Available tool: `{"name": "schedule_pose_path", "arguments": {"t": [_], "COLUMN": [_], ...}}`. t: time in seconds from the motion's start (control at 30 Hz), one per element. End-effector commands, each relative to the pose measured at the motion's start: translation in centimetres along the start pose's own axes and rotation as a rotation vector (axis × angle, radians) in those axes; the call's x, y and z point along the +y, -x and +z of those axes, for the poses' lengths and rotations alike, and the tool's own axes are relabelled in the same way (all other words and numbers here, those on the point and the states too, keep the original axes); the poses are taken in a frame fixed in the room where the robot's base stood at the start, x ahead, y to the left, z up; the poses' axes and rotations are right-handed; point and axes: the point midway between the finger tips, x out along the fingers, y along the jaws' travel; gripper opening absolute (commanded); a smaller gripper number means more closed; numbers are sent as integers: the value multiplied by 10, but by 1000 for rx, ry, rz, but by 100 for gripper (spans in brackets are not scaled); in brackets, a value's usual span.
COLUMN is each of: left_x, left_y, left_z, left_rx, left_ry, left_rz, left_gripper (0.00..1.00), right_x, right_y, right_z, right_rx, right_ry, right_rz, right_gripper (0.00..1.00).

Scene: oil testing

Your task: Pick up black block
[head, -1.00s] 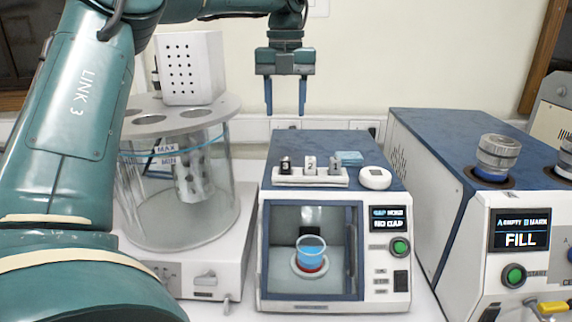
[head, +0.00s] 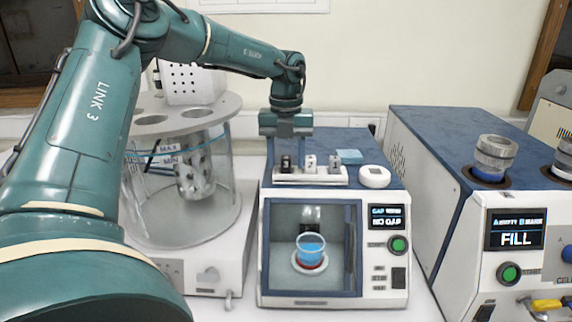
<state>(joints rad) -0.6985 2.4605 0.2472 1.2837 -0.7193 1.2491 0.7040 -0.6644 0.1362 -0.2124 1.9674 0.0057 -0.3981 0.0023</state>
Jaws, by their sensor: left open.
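The black block (head: 286,163) stands upright at the left end of a white holder (head: 312,180) on top of the blue-topped tester (head: 385,150). A white block (head: 309,163) and a grey block (head: 334,164) stand to its right in the same holder. My left gripper (head: 287,158) points straight down over the holder's left end. Its fingers are open, one on each side of the black block. I cannot tell whether they touch it. My right gripper is not in view.
A round white puck (head: 374,177) and a blue pad (head: 349,157) lie on the tester's top, right of the blocks. A cup of blue liquid (head: 310,248) sits inside the tester. A glass bath (head: 180,215) stands left, and a blue-and-white FILL machine (head: 440,180) right.

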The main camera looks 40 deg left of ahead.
Motion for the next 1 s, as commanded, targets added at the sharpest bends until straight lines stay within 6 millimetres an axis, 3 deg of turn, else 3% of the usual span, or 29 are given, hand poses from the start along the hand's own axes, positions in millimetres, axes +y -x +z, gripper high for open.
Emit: {"name": "schedule_pose_path", "arguments": {"t": [0.17, 0.73, 1.0], "left_x": [0, 0, 0], "left_y": [0, 1, 3], "left_z": [0, 0, 0], "left_rx": [0, 0, -2], "left_ry": [0, 0, 0], "left_rz": [0, 0, -1], "left_gripper": [46, 0, 0], "right_x": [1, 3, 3], "right_y": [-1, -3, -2], "right_z": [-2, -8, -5], "right_rx": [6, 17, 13], "right_ry": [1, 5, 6], "right_rz": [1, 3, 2], "right_gripper": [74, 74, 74]}}
